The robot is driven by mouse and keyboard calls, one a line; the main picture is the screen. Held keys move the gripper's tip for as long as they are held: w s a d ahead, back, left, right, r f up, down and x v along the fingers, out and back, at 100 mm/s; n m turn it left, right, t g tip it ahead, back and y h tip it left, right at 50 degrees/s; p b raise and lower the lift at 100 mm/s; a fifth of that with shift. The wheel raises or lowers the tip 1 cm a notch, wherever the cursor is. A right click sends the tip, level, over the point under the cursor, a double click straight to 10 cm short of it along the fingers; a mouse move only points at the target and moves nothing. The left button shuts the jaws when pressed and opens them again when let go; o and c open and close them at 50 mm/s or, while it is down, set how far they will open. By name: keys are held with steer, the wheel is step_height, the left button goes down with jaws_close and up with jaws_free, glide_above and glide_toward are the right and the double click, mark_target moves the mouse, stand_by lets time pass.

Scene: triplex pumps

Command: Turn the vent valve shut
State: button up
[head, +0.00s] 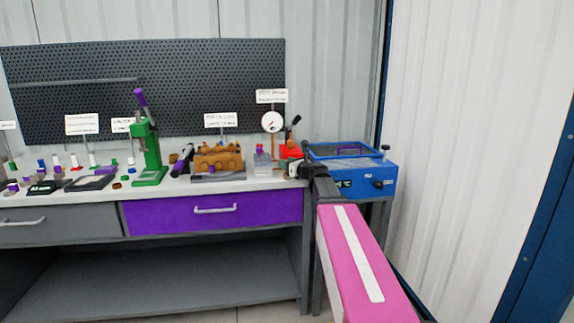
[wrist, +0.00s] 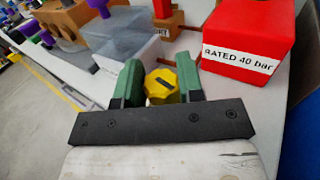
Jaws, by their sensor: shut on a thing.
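A yellow faceted knob (wrist: 161,87) with a dark mark on top sits between the two green fingers of my gripper (wrist: 159,75) in the wrist view. The fingers are shut on it, one on each side. It looks like the vent valve knob, but I see no label naming it. In the head view my gripper (head: 297,169) is at the right end of the bench, beside the red block (head: 290,151), and hides the knob there. The red block also shows in the wrist view (wrist: 252,30), labelled "RATED 40 bar", right of and behind the fingers.
A round gauge (head: 272,122) stands behind the red block. A clear block (head: 262,163) and a brown pump body (head: 219,161) are to the left, then a green press (head: 146,150). A blue bath (head: 355,178) stands close on the right.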

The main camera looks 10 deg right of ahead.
steer(key=m+t+h, duration=0.1)
steer(key=h, duration=0.1)
steer(key=m+t+h, duration=0.1)
steer(key=m+h, duration=0.1)
steer(key=h, duration=0.1)
steer(key=shift+a+m, duration=0.15)
steer(key=shift+m, duration=0.15)
steer(key=shift+m+t+h, duration=0.4)
steer(key=shift+m+h, duration=1.4)
steer(key=shift+h, duration=1.1)
steer(key=shift+w+m+g+h, duration=0.1)
steer(key=shift+m+g+h, duration=0.25)
steer(key=shift+m+h, duration=0.85)
steer(key=shift+w+m+g+h, duration=0.1)
steer(key=shift+m+g+h, duration=0.45)
steer(key=shift+h, duration=1.15)
steer(key=shift+s+m+g+h, duration=0.1)
steer(key=shift+m+g+h, duration=0.7)
steer(key=shift+m+h, duration=0.85)
steer(key=shift+h, duration=0.35)
steer(key=o, duration=0.9)
steer(key=shift+s, duration=0.1)
